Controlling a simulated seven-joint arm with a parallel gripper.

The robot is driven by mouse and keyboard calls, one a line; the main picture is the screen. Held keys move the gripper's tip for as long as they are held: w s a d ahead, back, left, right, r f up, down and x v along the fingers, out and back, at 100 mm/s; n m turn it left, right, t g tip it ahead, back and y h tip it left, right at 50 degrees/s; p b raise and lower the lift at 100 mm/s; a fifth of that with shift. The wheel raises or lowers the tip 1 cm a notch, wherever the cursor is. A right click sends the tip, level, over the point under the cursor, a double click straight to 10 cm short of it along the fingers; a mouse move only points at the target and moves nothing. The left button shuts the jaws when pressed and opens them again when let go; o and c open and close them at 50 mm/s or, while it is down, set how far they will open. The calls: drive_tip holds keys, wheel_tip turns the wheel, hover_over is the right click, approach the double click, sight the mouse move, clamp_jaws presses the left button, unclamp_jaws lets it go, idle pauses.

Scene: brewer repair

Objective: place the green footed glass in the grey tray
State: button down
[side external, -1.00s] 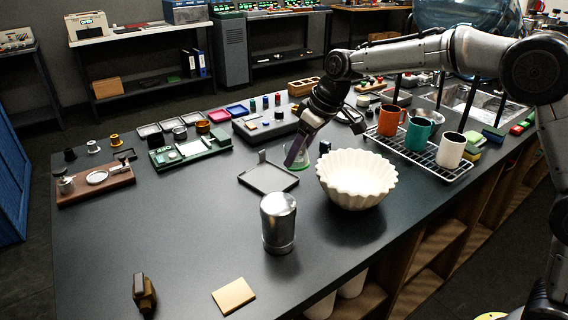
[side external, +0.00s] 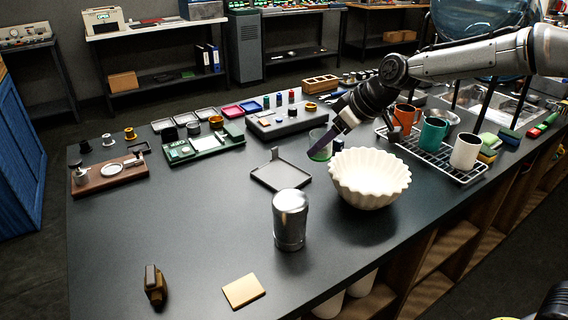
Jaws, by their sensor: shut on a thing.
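The green footed glass (side external: 319,151) is a small clear green vessel in the side external view, behind the white fluted bowl and to its left. My gripper (side external: 324,143) is shut on it, with a dark purple finger across its near side. The finger hides part of the glass, and its foot is too small to make out. The glass appears held just above the table. The grey tray (side external: 281,175) lies flat and empty on the table, left of the glass and a little nearer the camera.
The white fluted bowl (side external: 369,180) stands close right of the tray. A metal canister (side external: 290,220) stands in front. A wire rack (side external: 431,159) with several mugs is to the right. A green circuit board (side external: 203,145) lies behind left.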

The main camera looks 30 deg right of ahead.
drive_tip(key=w+f, duration=0.3)
drive_tip(key=w, duration=0.1)
drive_tip(key=w+a+f, duration=0.1)
drive_tip(key=w+f, duration=0.2)
drive_tip(key=w, duration=0.1)
drive_tip(key=w+a+f, duration=0.1)
drive_tip(key=w+f, duration=0.2)
drive_tip(key=w, duration=0.1)
drive_tip(key=shift+w+a+f, duration=0.1)
drive_tip(key=shift+w+f, duration=0.05)
drive_tip(key=shift+w, duration=0.25)
drive_tip(key=shift+w+f, duration=0.15)
drive_tip(key=shift+f, duration=1.55)
drive_tip(key=shift+f, duration=0.2)
drive_tip(key=shift+c, duration=0.8)
unclamp_jaws()
drive_tip(key=shift+r, duration=0.1)
drive_tip(key=shift+r, duration=0.3)
drive_tip(key=v, duration=1.1)
drive_tip(key=shift+s, duration=0.35)
